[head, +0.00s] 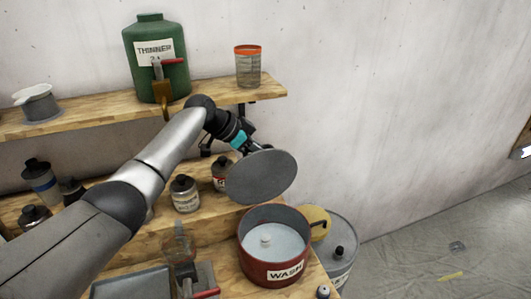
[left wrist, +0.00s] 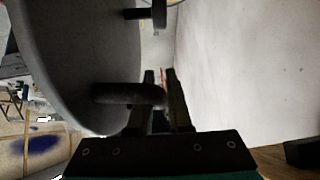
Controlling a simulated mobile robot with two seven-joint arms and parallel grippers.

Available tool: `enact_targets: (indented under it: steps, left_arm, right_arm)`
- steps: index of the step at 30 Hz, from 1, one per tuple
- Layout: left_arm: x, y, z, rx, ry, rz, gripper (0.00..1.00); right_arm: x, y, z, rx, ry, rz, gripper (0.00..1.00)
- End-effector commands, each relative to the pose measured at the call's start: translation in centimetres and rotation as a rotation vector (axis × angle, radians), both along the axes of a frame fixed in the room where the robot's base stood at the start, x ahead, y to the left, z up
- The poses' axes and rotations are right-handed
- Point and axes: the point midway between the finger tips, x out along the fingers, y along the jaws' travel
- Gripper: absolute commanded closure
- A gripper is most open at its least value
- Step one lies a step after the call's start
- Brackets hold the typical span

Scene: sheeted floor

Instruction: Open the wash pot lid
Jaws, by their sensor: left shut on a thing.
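The wash pot (head: 262,272) is a dark red round pot with a white "WASH" label, standing on the lower wooden bench. Its top is uncovered, and pale liquid with a small white knob-like thing shows inside. The lid (head: 262,178) is a grey disc held tilted in the air above the pot, apart from it. My left gripper (head: 243,147) is behind the lid's upper edge. In the left wrist view the gripper (left wrist: 160,88) is shut on the lid's dark handle (left wrist: 122,94), with the lid's curved face (left wrist: 75,60) filling the left. My right gripper is not in view.
A green thinner jug (head: 150,85) and an orange-rimmed cup (head: 248,68) stand on the upper shelf (head: 95,116). Small bottles (head: 185,195) stand behind the pot. A grey drum (head: 343,240) is right of the pot. The floor at right is mostly clear.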

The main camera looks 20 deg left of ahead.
Motion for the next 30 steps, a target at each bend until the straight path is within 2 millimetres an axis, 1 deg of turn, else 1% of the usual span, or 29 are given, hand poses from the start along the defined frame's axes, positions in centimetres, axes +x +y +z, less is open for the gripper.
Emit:
enact_targets:
  steps: [4,5,7,8,16,20,26,30]
  left_arm:
    - [-0.1,0.0,-0.3,0.003,0.006,-0.001,1.00]
    - [-0.1,0.0,-0.3,0.003,0.006,-0.001,0.80]
    - [-0.1,0.0,-0.3,0.003,0.006,-0.001,0.73]
    - [-0.1,0.0,-0.3,0.003,0.006,-0.001,0.71]
    - [-0.1,0.1,-0.1,0.001,0.003,-0.001,0.71]
    - [-0.4,0.6,0.5,0.001,0.002,0.000,0.71]
    - [-1.7,2.5,2.7,0.004,-0.001,0.001,0.71]
    - [-3.1,4.4,5.0,0.005,-0.001,0.002,0.71]
  right_arm:
    - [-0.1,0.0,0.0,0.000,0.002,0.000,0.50]
    - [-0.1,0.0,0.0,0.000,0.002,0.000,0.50]
    - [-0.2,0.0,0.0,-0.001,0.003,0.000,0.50]
    - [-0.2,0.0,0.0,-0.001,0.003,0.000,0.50]
    - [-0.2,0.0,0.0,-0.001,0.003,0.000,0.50]
    - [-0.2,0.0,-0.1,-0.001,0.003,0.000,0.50]
    - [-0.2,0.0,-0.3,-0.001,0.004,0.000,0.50]
    - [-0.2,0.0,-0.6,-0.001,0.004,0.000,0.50]
